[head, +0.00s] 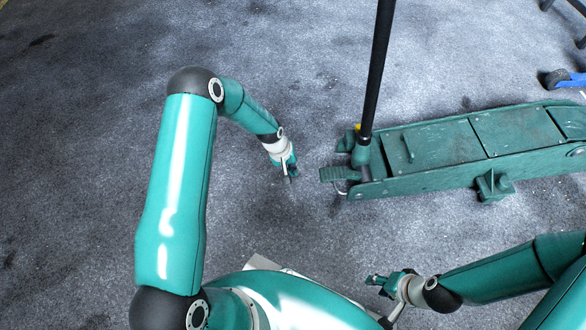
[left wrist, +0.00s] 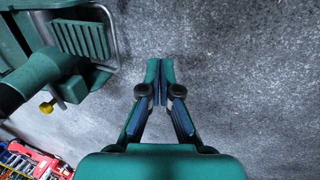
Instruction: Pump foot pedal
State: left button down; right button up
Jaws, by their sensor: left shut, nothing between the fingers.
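The green trolley jack (head: 450,150) lies on the floor at the right in the head view, with a long black handle (head: 378,70) rising from its left end. The ribbed green foot pedal (head: 334,173) sticks out at that end; it also shows at the upper left in the left wrist view (left wrist: 80,39). My left gripper (head: 291,176) is shut and empty, to the left of the pedal and apart from it. Its closed fingers show in the left wrist view (left wrist: 160,80). My right gripper (head: 377,284) is below the jack in the head view; its fingers are too small to judge.
A yellow knob (left wrist: 47,106) sits by the handle base. A red tray of tools (left wrist: 30,160) is at the lower left in the left wrist view. A blue object (head: 572,80) is at the right edge in the head view. The grey floor (head: 80,130) left of the jack is clear.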

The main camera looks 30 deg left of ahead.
dwell(0.3)
pick_arm(q)
jog(key=s+d+r+m, duration=0.1)
jog(key=s+d, duration=0.3)
jog(key=s, duration=0.3)
jog(key=s+d+r+m+h, duration=0.1)
jog(key=s+d, duration=0.3)
jog(key=s, duration=0.4)
jog(key=s+d+r+m+g, duration=0.1)
jog(key=s+d+m, duration=0.1)
jog(key=s+d, duration=0.2)
jog(key=s, duration=0.3)
jog(key=shift+s+m, duration=0.2)
jog(key=shift+m, duration=0.2)
